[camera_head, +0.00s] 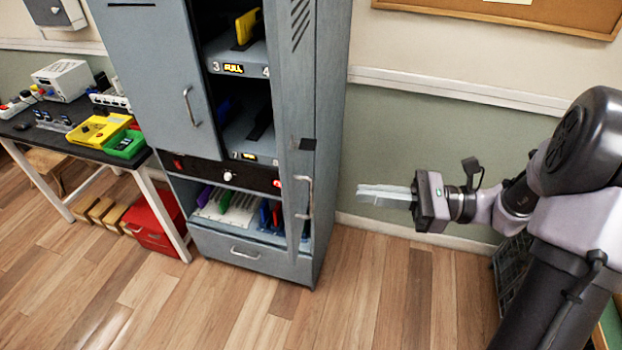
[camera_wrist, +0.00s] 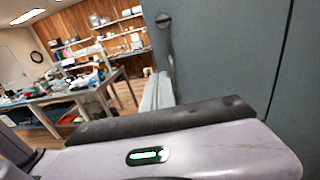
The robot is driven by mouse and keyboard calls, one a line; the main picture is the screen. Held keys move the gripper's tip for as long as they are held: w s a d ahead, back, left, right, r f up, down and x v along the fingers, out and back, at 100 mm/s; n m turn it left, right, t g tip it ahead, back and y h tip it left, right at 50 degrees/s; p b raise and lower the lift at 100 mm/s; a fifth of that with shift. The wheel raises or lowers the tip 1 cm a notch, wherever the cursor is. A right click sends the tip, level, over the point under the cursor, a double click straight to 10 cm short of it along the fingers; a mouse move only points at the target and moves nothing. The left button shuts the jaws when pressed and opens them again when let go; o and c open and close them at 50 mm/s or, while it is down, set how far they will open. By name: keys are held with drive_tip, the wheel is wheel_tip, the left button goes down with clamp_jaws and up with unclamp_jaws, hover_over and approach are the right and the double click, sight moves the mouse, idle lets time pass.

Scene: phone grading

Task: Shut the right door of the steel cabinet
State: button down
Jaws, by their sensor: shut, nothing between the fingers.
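The steel cabinet (camera_head: 335,120) is grey-blue and stands in the middle of the head view. Its right door (camera_head: 298,110), with slanted vents and a bar handle (camera_head: 304,197), stands partly open, swung outward. Shelves show between it and the left door (camera_head: 155,75), which looks shut. My gripper (camera_head: 362,193) is to the right of the cabinet, fingers shut and empty, pointing left towards it. A gap shows between the fingertips and the door. In the wrist view my fingers (camera_wrist: 157,92) lie beside a large grey-blue panel (camera_wrist: 225,60); I cannot tell which cabinet face it is.
A workbench (camera_head: 75,135) with yellow and green trays stands left of the cabinet, a red box (camera_head: 150,222) beneath it. Wooden floor (camera_head: 395,300) is clear before and right of the cabinet. A dark crate (camera_head: 512,265) stands by the wall at right.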

sight(290, 186)
drive_tip(key=b+x, duration=0.3)
drive_tip(key=x, duration=0.8)
drive_tip(key=shift+a, duration=0.45)
